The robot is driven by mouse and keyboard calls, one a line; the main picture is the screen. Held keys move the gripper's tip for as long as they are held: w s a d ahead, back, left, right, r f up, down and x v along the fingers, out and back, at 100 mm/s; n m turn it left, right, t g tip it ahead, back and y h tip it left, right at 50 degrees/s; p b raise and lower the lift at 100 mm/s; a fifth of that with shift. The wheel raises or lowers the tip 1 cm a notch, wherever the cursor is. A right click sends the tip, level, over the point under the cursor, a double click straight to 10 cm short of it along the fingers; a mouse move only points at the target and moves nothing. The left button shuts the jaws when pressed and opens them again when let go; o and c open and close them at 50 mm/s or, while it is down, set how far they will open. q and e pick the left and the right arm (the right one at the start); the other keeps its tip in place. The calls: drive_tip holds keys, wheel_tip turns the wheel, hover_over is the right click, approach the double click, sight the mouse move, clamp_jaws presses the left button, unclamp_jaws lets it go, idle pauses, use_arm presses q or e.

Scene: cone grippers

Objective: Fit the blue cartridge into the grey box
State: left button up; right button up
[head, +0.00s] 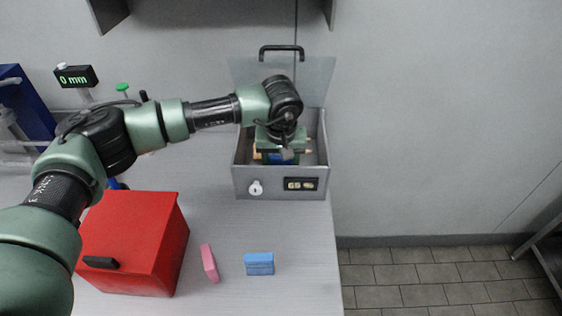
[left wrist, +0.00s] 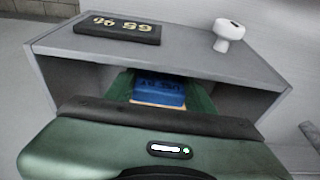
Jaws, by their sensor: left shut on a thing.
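The grey box (head: 250,182) stands at the back right of the table with its lid raised. A display and a white knob are on its front; both also show in the left wrist view on the box (left wrist: 185,52). My left gripper (head: 281,154) reaches down into the box from above. It is shut on the blue cartridge (left wrist: 160,92), which has dark markings and shows between the green fingers. A little of its blue also shows in the head view (head: 277,160). The cartridge's lower part and the box floor under it are hidden. My right gripper is not in view.
A red box (head: 130,235) stands at the front left. A pink block (head: 209,263) and a blue block (head: 259,264) are on the table beside it. A display reading 0 mm (head: 76,77) stands at the back left.

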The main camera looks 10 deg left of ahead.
use_arm(q)
drive_tip(key=shift+f, duration=0.3)
drive_tip(key=o, duration=1.6)
drive_tip(key=shift+o, duration=0.2)
drive_tip(key=shift+r, duration=0.1)
drive_tip(key=b+v, duration=0.2)
drive_tip(key=v, duration=0.5)
drive_tip(key=shift+r, duration=0.4)
drive_tip(key=shift+s, duration=0.1)
